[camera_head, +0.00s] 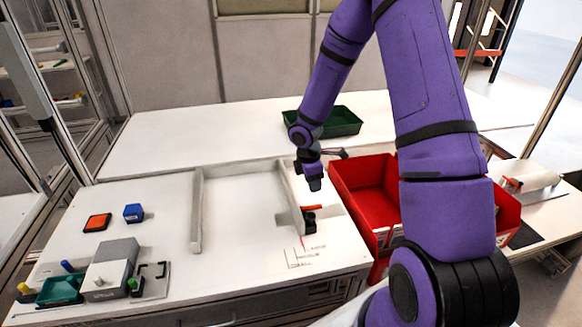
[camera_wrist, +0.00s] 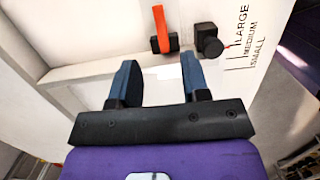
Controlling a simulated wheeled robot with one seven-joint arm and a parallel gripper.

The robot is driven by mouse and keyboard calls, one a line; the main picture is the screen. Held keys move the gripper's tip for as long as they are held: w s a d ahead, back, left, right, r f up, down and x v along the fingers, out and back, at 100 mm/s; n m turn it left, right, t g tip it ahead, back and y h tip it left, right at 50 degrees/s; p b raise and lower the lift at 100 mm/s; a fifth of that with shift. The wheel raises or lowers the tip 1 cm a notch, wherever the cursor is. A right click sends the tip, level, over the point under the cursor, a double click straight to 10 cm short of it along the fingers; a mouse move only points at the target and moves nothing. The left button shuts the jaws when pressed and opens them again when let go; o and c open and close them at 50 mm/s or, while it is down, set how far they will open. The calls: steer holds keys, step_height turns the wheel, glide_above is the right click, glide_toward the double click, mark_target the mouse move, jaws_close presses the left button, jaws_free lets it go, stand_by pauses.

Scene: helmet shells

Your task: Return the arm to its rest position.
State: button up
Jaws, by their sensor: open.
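My purple arm (camera_head: 430,90) reaches up from the lower right and bends down over the white table. My gripper (camera_head: 314,184) hangs above the table, between the white fixture rails and the red bin. In the wrist view my gripper (camera_wrist: 160,80) shows two blue-grey fingers spread apart with nothing between them. Beyond the fingertips are a black block with an orange lever (camera_wrist: 161,30) and a black knob (camera_wrist: 208,40). The fingers look apart from both. The exact height of the fingertips above the table is hard to tell.
The red bin (camera_head: 352,172) stands right of my gripper, partly hidden by my arm. A green tray (camera_head: 340,122) lies behind. A white rail (camera_head: 196,210) borders the fixture's left. An orange pad (camera_head: 97,222), blue block (camera_head: 133,213) and grey box (camera_head: 108,280) sit at left.

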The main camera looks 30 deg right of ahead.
steer(key=s+a+r+m+t, duration=0.1)
steer(key=s+r+m, duration=0.2)
steer(key=r, duration=0.5)
steer(key=s+a+r+m+t+h, duration=0.1)
steer(key=s+a+r+m, duration=0.15)
steer(key=r, duration=0.65)
steer(key=s+a+r+m+t, duration=0.1)
steer(key=s+r+m, duration=0.15)
steer(key=r, duration=0.55)
steer(key=s+a+r+m+t+y, duration=0.1)
steer(key=s+a+r+m, duration=0.2)
steer(key=s, duration=0.6)
steer(key=s+a+r+m+t+y, duration=0.1)
steer(key=s+a+r+m, duration=0.2)
steer(key=s+r, duration=0.5)
steer(key=shift+s+a+r+m+t+y, duration=0.2)
steer(key=shift+s+r+m+t+y, duration=0.15)
steer(key=shift+s, duration=0.75)
steer(key=shift+w, duration=0.1)
steer(key=shift+c, duration=0.3)
